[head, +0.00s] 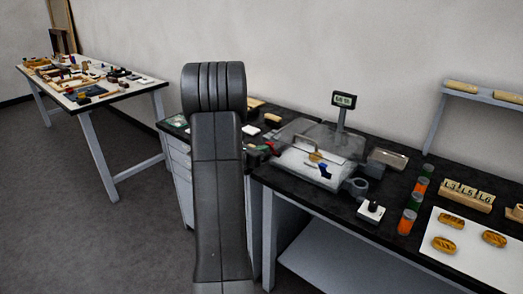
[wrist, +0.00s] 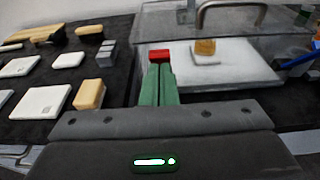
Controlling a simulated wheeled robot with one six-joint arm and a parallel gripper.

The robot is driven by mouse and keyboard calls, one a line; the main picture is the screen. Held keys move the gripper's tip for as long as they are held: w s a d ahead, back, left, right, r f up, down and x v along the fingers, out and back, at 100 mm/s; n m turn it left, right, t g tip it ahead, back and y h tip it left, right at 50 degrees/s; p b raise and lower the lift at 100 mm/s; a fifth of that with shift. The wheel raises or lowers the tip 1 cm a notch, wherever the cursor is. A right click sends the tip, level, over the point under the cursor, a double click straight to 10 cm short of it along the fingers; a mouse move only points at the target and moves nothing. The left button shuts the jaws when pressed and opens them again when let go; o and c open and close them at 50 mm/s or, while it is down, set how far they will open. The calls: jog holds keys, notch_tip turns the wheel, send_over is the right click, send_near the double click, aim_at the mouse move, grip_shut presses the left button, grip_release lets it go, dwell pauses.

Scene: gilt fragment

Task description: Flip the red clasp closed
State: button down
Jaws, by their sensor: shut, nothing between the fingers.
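The red clasp (wrist: 160,55) shows as a small red block at the left front edge of a clear-lidded case (wrist: 240,28) in the wrist view. My gripper (wrist: 159,68) has its two green fingers together, with their tips just in front of the clasp. I cannot tell whether they touch it. How far the clasp is turned is unclear. A gold fragment (wrist: 205,47) lies inside on a white base.
White tiles (wrist: 40,102) and a tan block (wrist: 89,94) lie left of my fingers. A metal handle (wrist: 232,6) rises over the lid. A small display (head: 344,100) stands behind the case. Orange and green jars (head: 413,200) stand to the right.

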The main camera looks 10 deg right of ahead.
jog(key=w+d+r+g+y+p, duration=0.1)
jog(key=p, duration=0.3)
jog(key=w+d+r+g+y+p, duration=0.1)
jog(key=r+y+p, duration=0.1)
jog(key=p, duration=0.2)
jog(key=shift+w+d+g, duration=0.1)
jog(key=shift+d+g, duration=0.3)
jog(key=shift+r, duration=0.1)
jog(key=shift+r+p, duration=0.45)
jog(key=shift+r, duration=0.25)
jog(key=shift+a, duration=0.1)
